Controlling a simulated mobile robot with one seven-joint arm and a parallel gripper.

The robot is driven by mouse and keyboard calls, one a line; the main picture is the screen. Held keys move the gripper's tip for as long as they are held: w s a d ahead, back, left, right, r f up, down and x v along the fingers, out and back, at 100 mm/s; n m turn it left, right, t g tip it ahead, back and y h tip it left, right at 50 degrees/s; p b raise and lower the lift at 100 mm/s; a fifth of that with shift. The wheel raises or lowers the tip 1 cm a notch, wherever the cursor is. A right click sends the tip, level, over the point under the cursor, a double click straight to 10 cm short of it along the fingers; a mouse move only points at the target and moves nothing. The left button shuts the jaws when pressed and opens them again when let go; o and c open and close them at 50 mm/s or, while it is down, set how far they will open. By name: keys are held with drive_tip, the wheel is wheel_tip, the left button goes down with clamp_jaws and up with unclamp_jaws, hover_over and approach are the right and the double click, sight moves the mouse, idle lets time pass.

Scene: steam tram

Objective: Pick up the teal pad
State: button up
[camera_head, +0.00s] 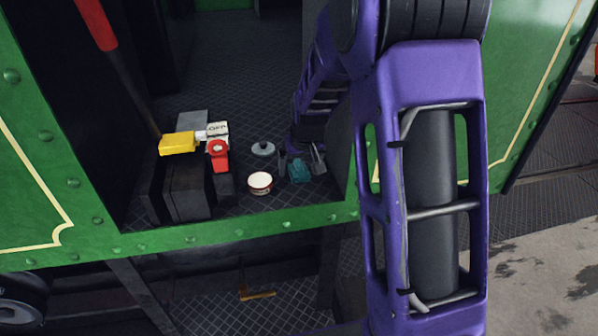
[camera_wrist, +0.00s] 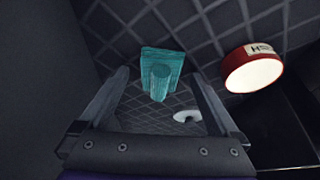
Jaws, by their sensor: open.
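The teal pad (camera_head: 299,171) lies on the dark diamond-plate floor inside the green tram body, near the right wall of the opening. In the wrist view the teal pad (camera_wrist: 162,72) shows as a flat square with a raised rounded part on it. My gripper (camera_head: 301,158) is beside the pad in the head view. In the wrist view my gripper (camera_wrist: 160,78) is open, with one finger to each side of the pad and nothing held. Whether the fingers touch the pad cannot be told.
A yellow block (camera_head: 177,143) and a red valve-like piece (camera_head: 218,155) are further left. The green sill (camera_head: 240,232) edges the front.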

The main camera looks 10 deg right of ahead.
sight(300, 165)
drive_tip(key=c, duration=1.4)
wheel_tip(300, 165, up, 10)
drive_tip(key=shift+r+p, duration=0.1)
drive_tip(key=shift+p, duration=0.65)
drive_tip(key=shift+c, duration=0.2)
